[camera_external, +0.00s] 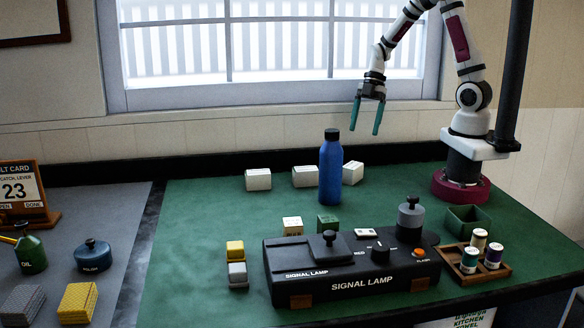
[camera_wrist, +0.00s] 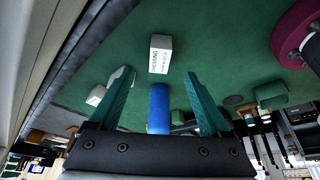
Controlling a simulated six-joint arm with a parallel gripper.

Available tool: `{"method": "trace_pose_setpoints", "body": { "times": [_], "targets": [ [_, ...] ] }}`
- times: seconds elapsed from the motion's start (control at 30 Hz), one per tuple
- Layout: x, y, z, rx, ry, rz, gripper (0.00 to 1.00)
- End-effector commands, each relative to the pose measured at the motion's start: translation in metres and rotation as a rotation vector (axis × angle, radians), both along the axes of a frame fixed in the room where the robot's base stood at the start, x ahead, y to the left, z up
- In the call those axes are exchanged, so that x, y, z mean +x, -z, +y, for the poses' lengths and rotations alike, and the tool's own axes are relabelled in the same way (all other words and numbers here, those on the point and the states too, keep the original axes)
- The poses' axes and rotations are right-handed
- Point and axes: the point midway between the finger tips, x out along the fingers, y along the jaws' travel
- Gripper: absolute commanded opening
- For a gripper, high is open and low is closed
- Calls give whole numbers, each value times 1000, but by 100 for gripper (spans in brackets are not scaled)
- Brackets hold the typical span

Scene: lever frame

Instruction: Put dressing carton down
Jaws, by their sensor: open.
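A white carton (camera_wrist: 160,54) with lettering that appears to read "DRESSING" lies on the green mat in the wrist view, ahead of my fingertips. It seems to be the rightmost white carton (camera_external: 352,173) in the external view, just right of the blue bottle (camera_external: 331,172), though its label is not readable there. My gripper (camera_external: 365,130) hangs above the back of the bench with its teal fingers apart and pointing down. The wrist view shows the gripper (camera_wrist: 158,74) empty, with a clear gap between the fingertips and the carton.
Two more white cartons (camera_external: 258,179) (camera_external: 305,176) stand left of the upright blue bottle. A black signal lamp box (camera_external: 352,275) fills the front middle. A wooden tray (camera_external: 497,270) holds small spools at right. The mat's left part is mostly free.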

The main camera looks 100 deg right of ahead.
Motion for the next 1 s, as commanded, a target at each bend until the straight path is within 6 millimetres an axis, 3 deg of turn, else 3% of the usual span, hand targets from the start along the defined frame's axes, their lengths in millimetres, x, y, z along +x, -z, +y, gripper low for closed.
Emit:
{"method": "trace_pose_setpoints", "body": {
  "times": [0.17, 0.23, 0.37, 0.43, 0.53, 0.7, 1.0],
  "targets": [
    [1, -6, 5, 7, 12, 9, 81],
    [6, -18, 28, 32, 71, 53, 81],
    [-1, -57, 119, 99, 342, 244, 81],
    [-23, -72, 165, 105, 541, 357, 81],
    [-61, -83, 206, 86, 820, 466, 81],
    [-103, -87, 229, 59, 1138, 524, 81],
    [-110, -87, 231, 56, 1213, 532, 81]
  ]
}}
